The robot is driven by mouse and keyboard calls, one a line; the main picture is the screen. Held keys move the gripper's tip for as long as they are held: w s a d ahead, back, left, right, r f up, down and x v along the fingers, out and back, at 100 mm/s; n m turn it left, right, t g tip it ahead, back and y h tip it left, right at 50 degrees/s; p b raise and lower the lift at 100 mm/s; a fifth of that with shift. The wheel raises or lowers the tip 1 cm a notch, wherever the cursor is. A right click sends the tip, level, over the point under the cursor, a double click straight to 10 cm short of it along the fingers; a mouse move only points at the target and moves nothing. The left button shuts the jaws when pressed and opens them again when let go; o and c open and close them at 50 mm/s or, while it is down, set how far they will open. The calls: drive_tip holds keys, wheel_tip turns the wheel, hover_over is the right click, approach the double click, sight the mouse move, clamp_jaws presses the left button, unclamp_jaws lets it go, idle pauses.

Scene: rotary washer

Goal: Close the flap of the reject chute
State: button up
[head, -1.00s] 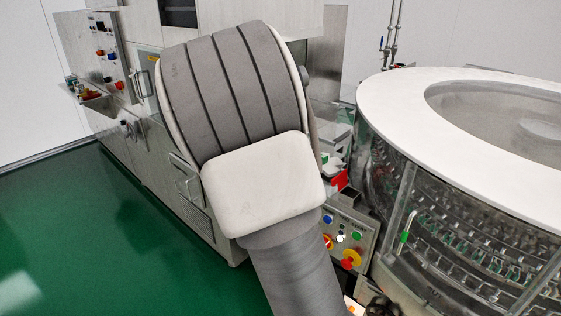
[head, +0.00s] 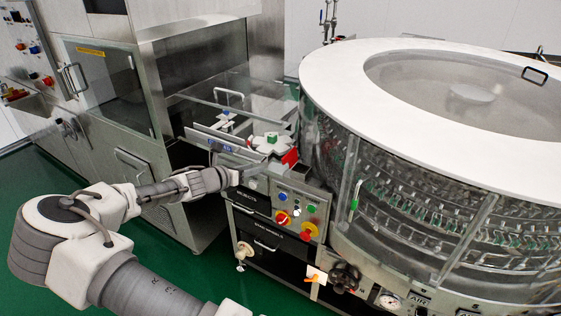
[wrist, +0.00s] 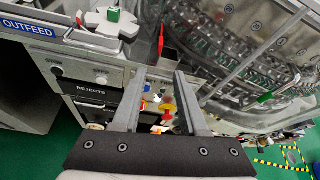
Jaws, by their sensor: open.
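A small red flap (head: 290,157) stands raised beside the outfeed, above the control panel; I take it for the reject chute's flap. In the wrist view the red flap (wrist: 161,42) shows edge-on as a thin upright strip, at the edge of a metal box-like opening (wrist: 168,60). My gripper (head: 254,170) reaches in from the left, short of the flap and apart from it as far as I can tell. In the wrist view its two fingers (wrist: 162,82) are spread with nothing between them. The flap's hinge is too small to make out.
A control panel (head: 290,207) with knobs and buttons sits just below the flap. A drawer marked REJECTS (wrist: 92,92) is under the outfeed. A white star wheel (head: 268,143) lies behind. The round washer (head: 335,190) stands close on the right.

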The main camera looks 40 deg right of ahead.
drive_tip(key=p, duration=0.1)
approach(290, 159)
drive_tip(key=x, duration=0.4)
drive_tip(key=shift+w, duration=0.2)
drive_tip(key=shift+c, duration=0.3)
clamp_jaws()
